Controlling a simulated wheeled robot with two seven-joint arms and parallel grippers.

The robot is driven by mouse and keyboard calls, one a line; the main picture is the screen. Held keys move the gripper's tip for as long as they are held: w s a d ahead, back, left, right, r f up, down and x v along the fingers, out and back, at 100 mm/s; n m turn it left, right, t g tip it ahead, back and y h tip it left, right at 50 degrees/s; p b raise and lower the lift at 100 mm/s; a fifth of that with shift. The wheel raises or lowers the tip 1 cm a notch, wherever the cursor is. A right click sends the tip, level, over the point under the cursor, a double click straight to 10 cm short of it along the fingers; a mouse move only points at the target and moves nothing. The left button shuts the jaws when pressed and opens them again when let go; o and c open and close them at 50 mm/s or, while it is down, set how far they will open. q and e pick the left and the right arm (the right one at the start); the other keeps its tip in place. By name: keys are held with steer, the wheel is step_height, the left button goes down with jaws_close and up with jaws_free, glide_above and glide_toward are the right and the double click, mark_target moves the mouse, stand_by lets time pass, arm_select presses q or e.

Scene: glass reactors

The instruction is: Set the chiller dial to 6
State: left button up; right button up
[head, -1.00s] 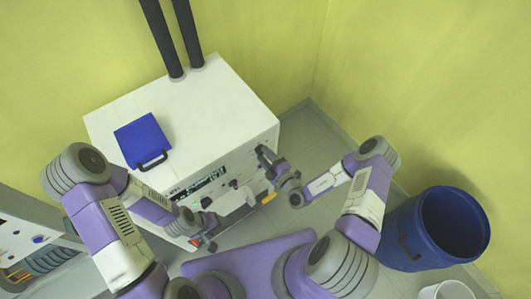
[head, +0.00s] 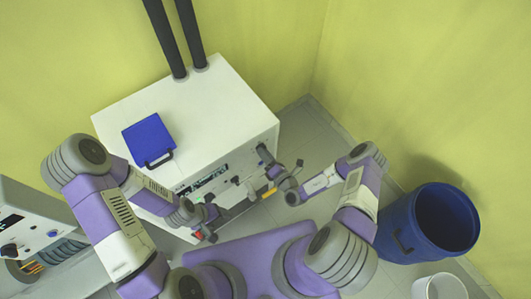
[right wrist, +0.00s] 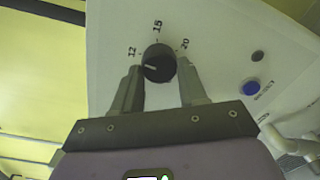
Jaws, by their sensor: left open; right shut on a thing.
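The chiller is a white box (head: 215,100) against the yellow wall, with its controls on the front face. In the right wrist view its dial (right wrist: 158,63) is a round black knob with a white mark pointing left, below the printed 12. The numbers 12, 15 and 20 show around it; a 6 is not visible. My right gripper (right wrist: 160,88) is shut on the dial, one finger on each side. In the head view my right gripper (head: 268,167) is at the chiller's right front. My left gripper (head: 208,213) is open and empty near the lower left front.
A blue lid (head: 149,138) with a handle lies on the chiller, and two dark pipes (head: 180,35) rise behind it. A blue button (right wrist: 249,89) sits right of the dial. A blue barrel (head: 400,235) and white bucket (head: 440,287) stand at the right.

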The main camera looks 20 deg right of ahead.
steer(key=n+p, duration=0.3)
steer(key=n, duration=0.6)
steer(key=n+p, duration=0.3)
steer(key=n, duration=0.6)
steer(key=n+y+p, duration=0.1)
steer(key=n+p, duration=0.2)
steer(key=n, duration=0.7)
steer(key=shift+w+d+t+p, duration=0.1)
steer(key=shift+d+t+p, duration=0.2)
steer(key=shift+p, duration=0.05)
steer(key=shift+f+n, duration=0.1)
steer(key=shift+n, duration=0.2)
steer(key=o, duration=1.1)
steer(key=shift+c, duration=0.2)
